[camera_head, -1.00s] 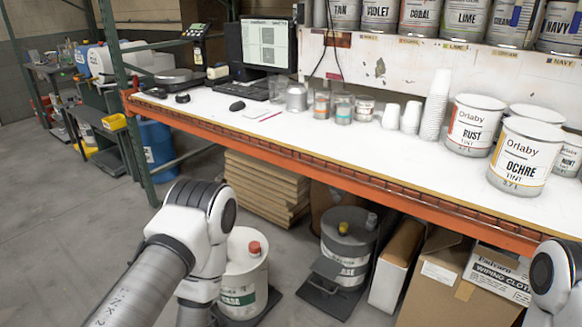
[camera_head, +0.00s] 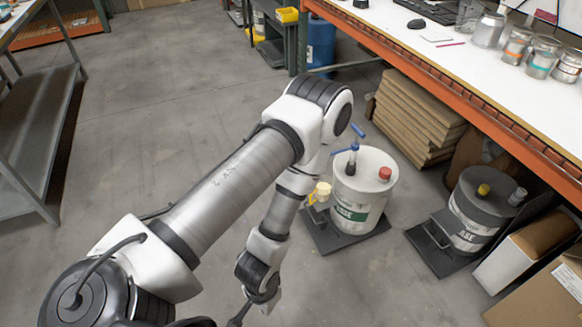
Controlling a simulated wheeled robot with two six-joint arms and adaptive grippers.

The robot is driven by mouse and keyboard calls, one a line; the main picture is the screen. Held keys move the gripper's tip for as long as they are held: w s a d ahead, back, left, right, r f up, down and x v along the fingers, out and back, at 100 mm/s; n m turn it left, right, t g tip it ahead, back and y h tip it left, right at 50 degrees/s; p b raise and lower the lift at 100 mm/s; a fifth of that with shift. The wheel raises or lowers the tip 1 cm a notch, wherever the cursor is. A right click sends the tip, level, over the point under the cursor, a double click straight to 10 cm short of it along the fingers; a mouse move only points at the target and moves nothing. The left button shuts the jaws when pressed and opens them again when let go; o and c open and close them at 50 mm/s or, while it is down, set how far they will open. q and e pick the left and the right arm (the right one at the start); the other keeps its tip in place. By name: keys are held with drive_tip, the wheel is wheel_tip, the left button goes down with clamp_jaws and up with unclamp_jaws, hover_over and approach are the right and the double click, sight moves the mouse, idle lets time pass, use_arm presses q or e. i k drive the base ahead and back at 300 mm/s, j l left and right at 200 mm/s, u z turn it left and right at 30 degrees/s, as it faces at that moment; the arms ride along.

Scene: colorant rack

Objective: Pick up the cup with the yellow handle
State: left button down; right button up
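A small pale-yellow piece (camera_head: 321,191) shows at the left side of a white drum (camera_head: 361,196) on the floor. It is too small to tell whether it belongs to a cup. No cup with a yellow handle can be made out for sure. My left arm reaches across the middle of the view and bends down. Only a dark part of my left gripper (camera_head: 238,319) shows at the bottom edge, well below and left of the yellow piece. Its fingers are mostly cut off. My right gripper is out of view.
The drum carries a red cap and a blue-handled fitting and stands on a dark base. A dark drum (camera_head: 478,213) stands to its right. The white bench (camera_head: 420,60) with an orange edge holds several cans. A grey metal shelf (camera_head: 40,150) stands left. Floor between is clear.

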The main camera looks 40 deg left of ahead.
sight(322, 193)
drive_tip(key=u, duration=0.95)
